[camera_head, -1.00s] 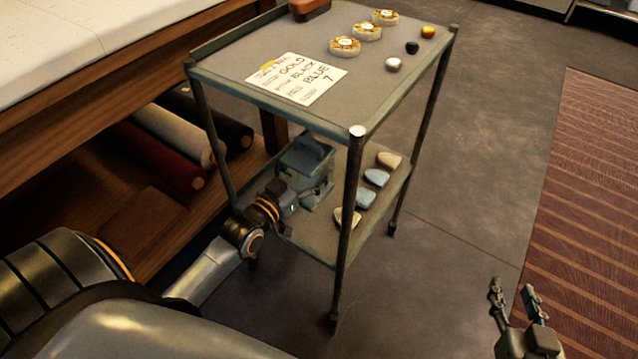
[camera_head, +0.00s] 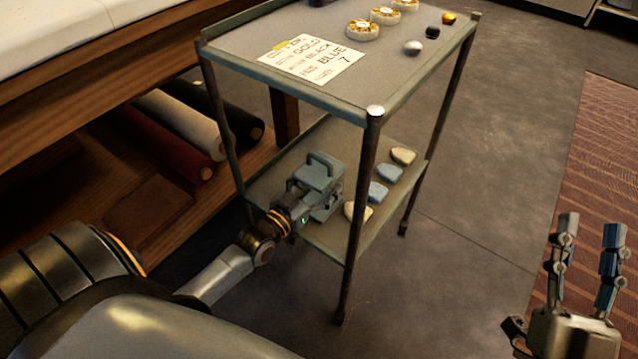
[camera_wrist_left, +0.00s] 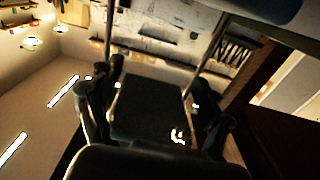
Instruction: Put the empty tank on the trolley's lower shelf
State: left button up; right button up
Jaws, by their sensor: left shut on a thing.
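The tank (camera_head: 318,170) is a blue-grey block with a handle on top. It is inside the trolley's frame, over the lower shelf (camera_head: 335,235). I cannot tell whether its base touches the shelf. My left gripper (camera_head: 306,198) reaches in from the left and is shut on the tank, hiding part of its near side. In the left wrist view the tank (camera_wrist_left: 152,105) shows as a dark block between the fingers. My right gripper (camera_head: 588,235) is open and empty at the lower right, apart from the trolley.
Several pale and blue flat pieces (camera_head: 389,173) lie on the lower shelf right of the tank. The top shelf (camera_head: 240,62) holds a written card (camera_head: 312,59), round tins and small balls. A trolley post (camera_head: 361,210) stands near my left gripper. Fabric rolls (camera_head: 190,125) lie left.

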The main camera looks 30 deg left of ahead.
dwell(0.3)
pick_arm(q)
jog(key=shift+f, duration=0.1)
jog(key=o, duration=1.3)
